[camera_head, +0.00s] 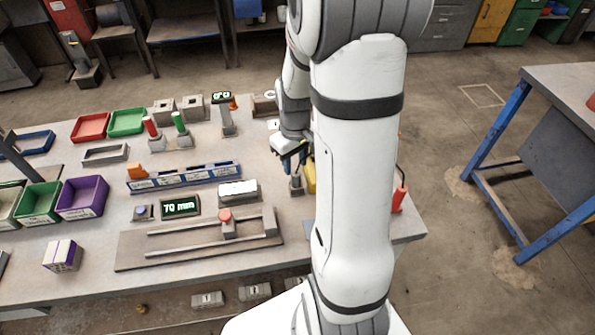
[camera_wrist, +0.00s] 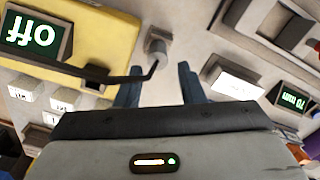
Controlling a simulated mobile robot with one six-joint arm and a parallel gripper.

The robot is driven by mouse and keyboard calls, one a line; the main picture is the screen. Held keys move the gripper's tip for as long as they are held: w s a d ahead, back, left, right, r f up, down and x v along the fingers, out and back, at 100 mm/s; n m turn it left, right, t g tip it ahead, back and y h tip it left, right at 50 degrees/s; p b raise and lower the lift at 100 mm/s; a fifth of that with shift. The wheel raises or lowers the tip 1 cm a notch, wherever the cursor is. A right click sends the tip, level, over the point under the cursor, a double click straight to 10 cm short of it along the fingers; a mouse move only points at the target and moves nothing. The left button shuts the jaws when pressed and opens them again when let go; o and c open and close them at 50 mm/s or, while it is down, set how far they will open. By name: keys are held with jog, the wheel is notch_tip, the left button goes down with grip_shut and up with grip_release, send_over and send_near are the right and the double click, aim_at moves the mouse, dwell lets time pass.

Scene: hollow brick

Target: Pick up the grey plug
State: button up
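In the head view a small grey piece (camera_head: 296,186) stands below my gripper (camera_head: 290,150). The plug lies ahead of the fingertips, roughly in line with the gap. Whether the fingers touch anything is not clear. My arm hides part of this area in the head view.
A yellow unit (camera_wrist: 85,30) with an OFF display lies beside the plug. A white-labelled block (camera_head: 238,190), a 70 mm display (camera_head: 181,207) and a slide rail (camera_head: 200,240) are to the left.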

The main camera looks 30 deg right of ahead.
aim_at(297, 174)
jog(key=shift+s+d+f+p, duration=0.1)
jog(key=shift+f+p, duration=0.25)
jog(key=shift+f, duration=1.35)
jog(key=shift+d+f+p, duration=0.1)
jog(key=shift+f+p, duration=0.2)
jog(key=shift+f, duration=1.35)
jog(key=shift+c, duration=0.5)
jog(key=c, duration=0.6)
